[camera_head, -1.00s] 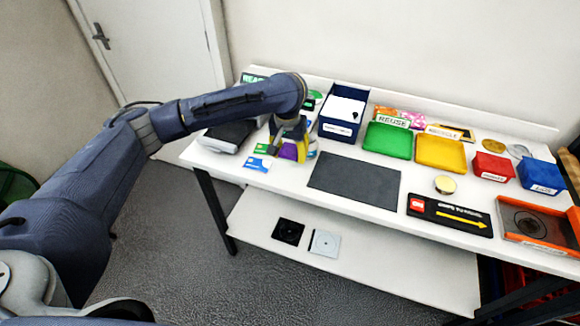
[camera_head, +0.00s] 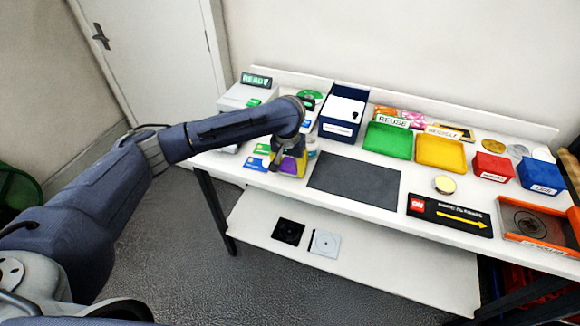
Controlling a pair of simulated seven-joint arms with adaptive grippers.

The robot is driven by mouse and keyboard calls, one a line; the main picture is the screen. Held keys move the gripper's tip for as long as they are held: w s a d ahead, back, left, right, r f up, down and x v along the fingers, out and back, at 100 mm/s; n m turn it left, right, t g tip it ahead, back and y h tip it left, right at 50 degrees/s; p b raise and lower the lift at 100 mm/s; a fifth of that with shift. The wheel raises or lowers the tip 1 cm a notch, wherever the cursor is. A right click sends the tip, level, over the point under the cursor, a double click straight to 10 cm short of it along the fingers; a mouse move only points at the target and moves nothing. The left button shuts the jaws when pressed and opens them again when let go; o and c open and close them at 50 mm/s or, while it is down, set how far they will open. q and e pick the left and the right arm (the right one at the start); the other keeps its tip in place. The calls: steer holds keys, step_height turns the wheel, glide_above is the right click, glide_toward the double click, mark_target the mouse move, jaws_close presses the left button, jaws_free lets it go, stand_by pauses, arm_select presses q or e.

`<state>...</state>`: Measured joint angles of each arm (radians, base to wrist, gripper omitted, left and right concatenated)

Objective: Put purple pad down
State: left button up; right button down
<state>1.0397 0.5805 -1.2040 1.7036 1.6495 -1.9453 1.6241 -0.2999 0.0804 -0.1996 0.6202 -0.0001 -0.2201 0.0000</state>
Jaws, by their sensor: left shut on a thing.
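The purple pad (camera_head: 289,164) shows small between the fingers of my left gripper (camera_head: 288,158), at the left part of the white table. The left gripper points down and is shut on the pad, close above the table or at it. I cannot tell whether the pad touches the tabletop. The gripper and wrist hide part of the pad. My right gripper is not in view.
Blue and green cards (camera_head: 257,163) lie just left of the gripper. A dark grey mat (camera_head: 355,180) lies to its right, bare. A blue box (camera_head: 341,118), a green tray (camera_head: 388,140) and a yellow tray (camera_head: 440,153) stand behind. A lower shelf (camera_head: 370,262) is below.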

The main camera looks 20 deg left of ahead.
mark_target(288, 171)
arm_select(q)
steer(key=shift+s+f, duration=0.1)
steer(key=shift+f, duration=0.55)
steer(key=o, duration=1.3)
steer(key=shift+f, duration=0.15)
steer(key=r, duration=0.6)
steer(key=s+r, duration=0.1)
steer(key=r, duration=0.5)
steer(key=s+r, duration=0.1)
steer(key=r, duration=0.5)
steer(key=shift+s+r, duration=0.2)
steer(key=shift+s, duration=0.05)
